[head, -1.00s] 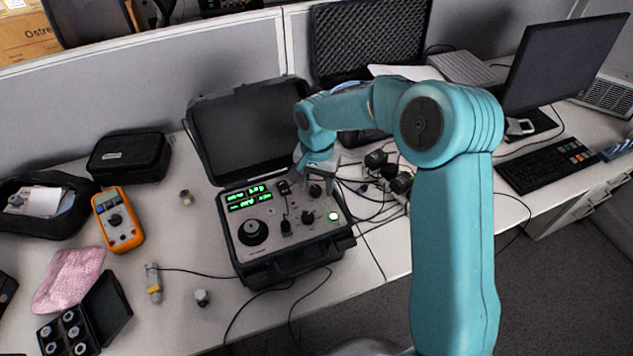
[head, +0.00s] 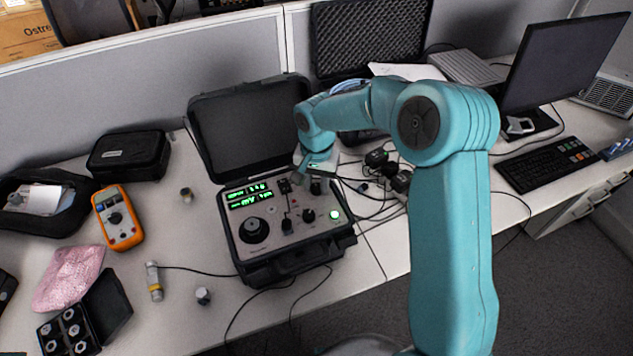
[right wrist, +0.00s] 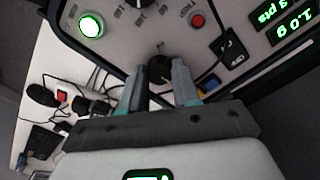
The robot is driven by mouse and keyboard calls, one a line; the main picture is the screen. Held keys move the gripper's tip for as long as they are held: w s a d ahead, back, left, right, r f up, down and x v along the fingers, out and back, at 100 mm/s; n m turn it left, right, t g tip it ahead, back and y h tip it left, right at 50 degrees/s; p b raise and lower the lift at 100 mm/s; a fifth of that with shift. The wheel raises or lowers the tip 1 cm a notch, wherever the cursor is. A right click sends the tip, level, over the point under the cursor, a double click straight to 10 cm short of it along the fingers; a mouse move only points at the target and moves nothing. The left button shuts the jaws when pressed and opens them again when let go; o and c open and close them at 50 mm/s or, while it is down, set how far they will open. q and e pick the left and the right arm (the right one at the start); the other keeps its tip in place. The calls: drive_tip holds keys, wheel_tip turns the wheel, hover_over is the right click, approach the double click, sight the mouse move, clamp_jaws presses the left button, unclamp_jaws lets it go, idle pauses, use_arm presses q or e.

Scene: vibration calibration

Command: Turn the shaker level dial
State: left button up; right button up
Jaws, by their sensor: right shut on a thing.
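The shaker unit is an open black case (head: 243,271) with a grey control panel, standing on the desk. A small black dial (head: 316,188) sits at the panel's back right. My right gripper (head: 314,184) is over it from behind. In the right wrist view, the right gripper (right wrist: 160,74) has its two fingers either side of the black dial (right wrist: 160,68) and is shut on it. Its label is not readable. My left gripper is not in view.
Cables and black plugs (head: 378,158) lie right of the case. An orange multimeter (head: 118,217) and a small sensor (head: 153,281) lie left.

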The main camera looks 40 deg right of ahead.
drive_tip(key=n, duration=0.3)
drive_tip(key=shift+f+b, duration=0.1)
drive_tip(key=shift+b, duration=0.3)
drive_tip(key=n, duration=0.3)
drive_tip(key=shift+n+b, duration=0.3)
drive_tip(key=n, duration=0.3)
drive_tip(key=shift+n, duration=0.4)
drive_tip(key=n, duration=0.3)
drive_tip(key=shift+n, duration=0.3)
drive_tip(key=n, duration=0.5)
drive_tip(key=n+p, duration=0.1)
drive_tip(key=n, duration=0.5)
drive_tip(key=shift+n, duration=0.3)
